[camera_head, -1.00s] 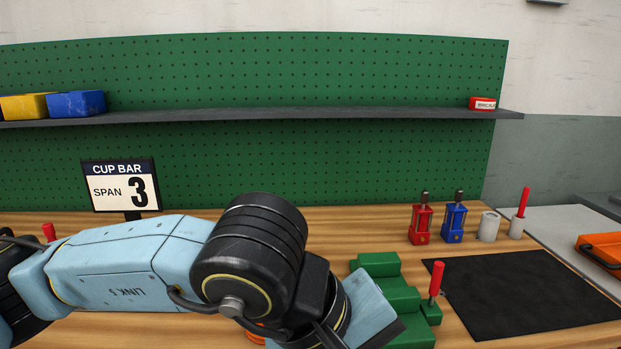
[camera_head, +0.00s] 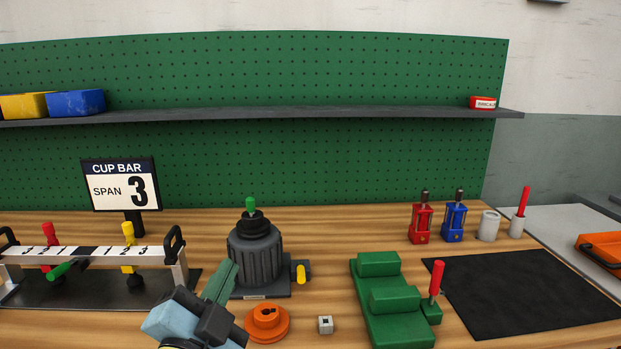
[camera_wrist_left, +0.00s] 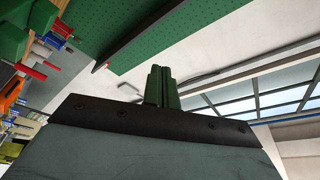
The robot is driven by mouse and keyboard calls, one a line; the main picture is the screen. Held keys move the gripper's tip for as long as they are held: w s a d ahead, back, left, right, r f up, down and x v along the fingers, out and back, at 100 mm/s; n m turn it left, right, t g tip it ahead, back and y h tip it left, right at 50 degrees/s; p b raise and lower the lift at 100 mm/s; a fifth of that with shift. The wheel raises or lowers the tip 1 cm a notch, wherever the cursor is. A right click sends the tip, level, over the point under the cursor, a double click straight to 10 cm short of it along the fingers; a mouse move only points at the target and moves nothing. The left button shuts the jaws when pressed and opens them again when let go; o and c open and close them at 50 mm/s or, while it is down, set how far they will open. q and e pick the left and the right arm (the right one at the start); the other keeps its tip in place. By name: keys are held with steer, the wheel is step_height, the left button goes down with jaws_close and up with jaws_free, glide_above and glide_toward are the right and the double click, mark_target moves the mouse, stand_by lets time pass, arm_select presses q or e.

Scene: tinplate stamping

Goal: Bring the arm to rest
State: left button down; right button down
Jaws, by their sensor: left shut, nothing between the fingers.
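My left gripper (camera_head: 220,283) shows at the bottom of the head view, left of centre, with its green fingers pointing up. Its fingers are together and empty. In the left wrist view the closed green fingers (camera_wrist_left: 161,86) stand up against the pale wall and ceiling. In the head view the gripper is in front of the dark grey ribbed device (camera_head: 255,252) and left of the orange round part (camera_head: 267,322). My right gripper is not in view.
The cup bar gauge (camera_head: 85,256) stands at the left. A green stepped block (camera_head: 385,300), a small metal cube (camera_head: 325,325) and a black mat (camera_head: 525,295) lie to the right. Red (camera_head: 420,225) and blue (camera_head: 454,223) tools stand behind the mat.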

arm_select(q)
steer(key=s+a+f+n+g+y, duration=0.1)
steer(key=a+f+n+g, duration=0.15)
steer(key=f, duration=0.35)
steer(key=s+a+f+n+g+y, duration=0.2)
steer(key=a+f+g, duration=0.1)
steer(key=f, duration=0.4)
steer(key=s+a+f+n+g, duration=0.25)
steer(key=s+f+g, duration=0.35)
steer(key=s+f, duration=0.35)
steer(key=s+a+f+n+g, duration=0.25)
steer(key=s+f+g, duration=0.25)
steer(key=s+f, duration=0.4)
step_height(320, 180, down, 25)
steer(key=s+a+g, duration=0.2)
steer(key=s, duration=0.1)
steer(key=s+a+f, duration=0.3)
steer(key=s+f, duration=0.3)
steer(key=s, duration=0.1)
steer(key=s+a+f+y, duration=0.1)
steer(key=s+a+f, duration=0.3)
steer(key=s+f, duration=0.3)
steer(key=shift+s+a+f+g, duration=0.15)
steer(key=shift+f+g, duration=0.1)
steer(key=shift+g, duration=0.1)
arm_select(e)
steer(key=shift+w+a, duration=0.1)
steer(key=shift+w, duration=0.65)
